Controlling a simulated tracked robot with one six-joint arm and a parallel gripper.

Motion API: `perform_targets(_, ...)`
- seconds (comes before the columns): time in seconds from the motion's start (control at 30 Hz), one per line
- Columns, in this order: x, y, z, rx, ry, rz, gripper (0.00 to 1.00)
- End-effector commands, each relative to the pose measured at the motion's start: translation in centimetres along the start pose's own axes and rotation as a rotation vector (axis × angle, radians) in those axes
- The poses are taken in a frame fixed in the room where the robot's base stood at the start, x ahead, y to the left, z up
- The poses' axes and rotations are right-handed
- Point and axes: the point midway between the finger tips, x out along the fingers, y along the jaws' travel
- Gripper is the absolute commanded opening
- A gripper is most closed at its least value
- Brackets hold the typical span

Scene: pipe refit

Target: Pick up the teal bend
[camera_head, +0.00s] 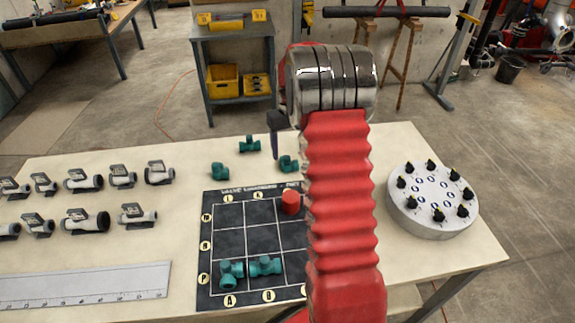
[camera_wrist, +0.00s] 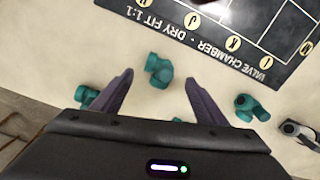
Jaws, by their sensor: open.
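A teal bend (camera_wrist: 158,70) lies on the table between and just beyond my fingertips in the wrist view. It also shows in the head view (camera_head: 288,164), partly hidden by my arm. My gripper (camera_wrist: 160,78) is open and empty, its dark fingers apart on either side of the bend. In the head view one finger of my gripper (camera_head: 278,138) shows just above and left of it. Another teal fitting, bend-like (camera_wrist: 252,107), lies to the right in the wrist view. A teal piece (camera_wrist: 85,95) is partly hidden behind the left finger.
A black grid board (camera_head: 230,212) holds a red cylinder (camera_head: 290,203) and two teal fittings (camera_head: 265,266). A teal tee (camera_head: 249,145) lies behind it. Grey valves (camera_head: 85,180) and a ruler (camera_head: 85,285) are at left. A round flange (camera_head: 430,215) with black knobs stands right.

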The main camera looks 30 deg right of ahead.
Motion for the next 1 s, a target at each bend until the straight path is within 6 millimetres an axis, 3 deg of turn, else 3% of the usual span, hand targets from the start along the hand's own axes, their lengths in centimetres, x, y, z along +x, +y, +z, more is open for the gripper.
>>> perform_targets(0.23,0.7,0.0,0.0,0.000,-0.001,0.000,0.67)
perform_targets(0.6,5.0,0.1,0.1,0.000,-0.002,-0.001,0.67)
perform_targets(1.0,5.2,0.1,0.1,0.000,0.000,0.000,0.67)
